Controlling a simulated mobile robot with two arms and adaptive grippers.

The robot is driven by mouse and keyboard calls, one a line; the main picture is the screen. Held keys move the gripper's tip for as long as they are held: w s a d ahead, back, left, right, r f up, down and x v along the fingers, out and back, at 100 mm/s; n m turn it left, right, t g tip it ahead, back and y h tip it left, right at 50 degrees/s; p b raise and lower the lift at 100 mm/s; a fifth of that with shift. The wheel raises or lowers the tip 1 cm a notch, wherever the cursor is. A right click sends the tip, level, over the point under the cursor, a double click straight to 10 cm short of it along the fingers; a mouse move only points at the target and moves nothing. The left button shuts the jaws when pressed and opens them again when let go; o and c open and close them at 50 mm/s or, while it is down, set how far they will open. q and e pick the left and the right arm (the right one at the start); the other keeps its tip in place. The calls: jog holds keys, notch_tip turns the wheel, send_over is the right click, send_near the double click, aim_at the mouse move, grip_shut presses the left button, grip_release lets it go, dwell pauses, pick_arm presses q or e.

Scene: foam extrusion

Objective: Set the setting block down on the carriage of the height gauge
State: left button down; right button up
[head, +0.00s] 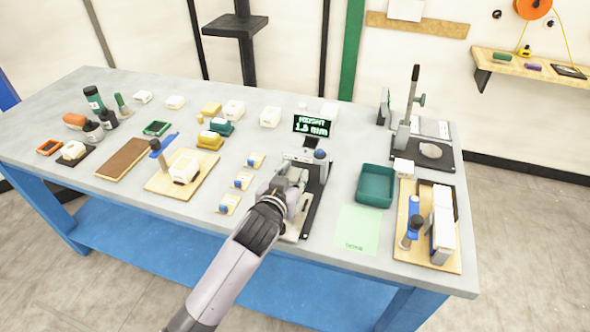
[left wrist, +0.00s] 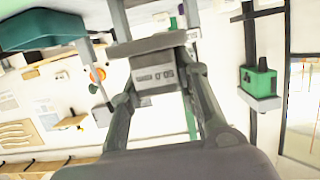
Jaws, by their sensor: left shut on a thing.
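The height gauge (head: 316,190) stands near the front middle of the table, with a dark base, a pale metal upper part and a blue knob. Its green-lit display (head: 313,125) reads 1.5 mm. My left gripper (head: 293,181) is over the gauge, shut on the setting block. In the left wrist view the block (left wrist: 155,78) is a small grey piece with engraved marks between the fingers. A flat grey plate (left wrist: 152,45), seemingly the gauge's carriage, lies right against or very close to the block; contact is unclear. In the head view the gripper hides the block. My right gripper is out of view.
Right of the gauge are a teal tray (head: 376,186), a green sheet (head: 357,230) and a wooden board (head: 444,258) with a clamp. Several small blue-and-white pieces (head: 243,181) lie left of it. Another stand (head: 410,130) is at the back right.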

pick_arm(q)
jog(key=shift+f, duration=0.2)
jog(key=shift+w+a+f+b, duration=0.1)
jog(key=shift+w+f+b, duration=0.05)
jog(key=shift+f+b, duration=0.2)
jog(key=shift+w+f+b, duration=0.1)
jog(key=shift+f+b, duration=0.25)
jog(key=shift+b, duration=0.05)
notch_tip(320, 180, down, 3)
jog(key=b, duration=0.3)
jog(key=shift+r, duration=0.1)
jog(key=shift+f, duration=0.55)
jog(key=shift+f+b, duration=0.1)
jog(key=shift+b, duration=0.2)
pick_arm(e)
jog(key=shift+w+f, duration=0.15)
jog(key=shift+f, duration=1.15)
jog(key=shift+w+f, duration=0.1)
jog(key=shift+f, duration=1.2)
pick_arm(q)
jog(key=shift+f, duration=0.15)
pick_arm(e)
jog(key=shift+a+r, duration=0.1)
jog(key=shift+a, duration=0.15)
pick_arm(q)
jog(key=shift+p, duration=0.6)
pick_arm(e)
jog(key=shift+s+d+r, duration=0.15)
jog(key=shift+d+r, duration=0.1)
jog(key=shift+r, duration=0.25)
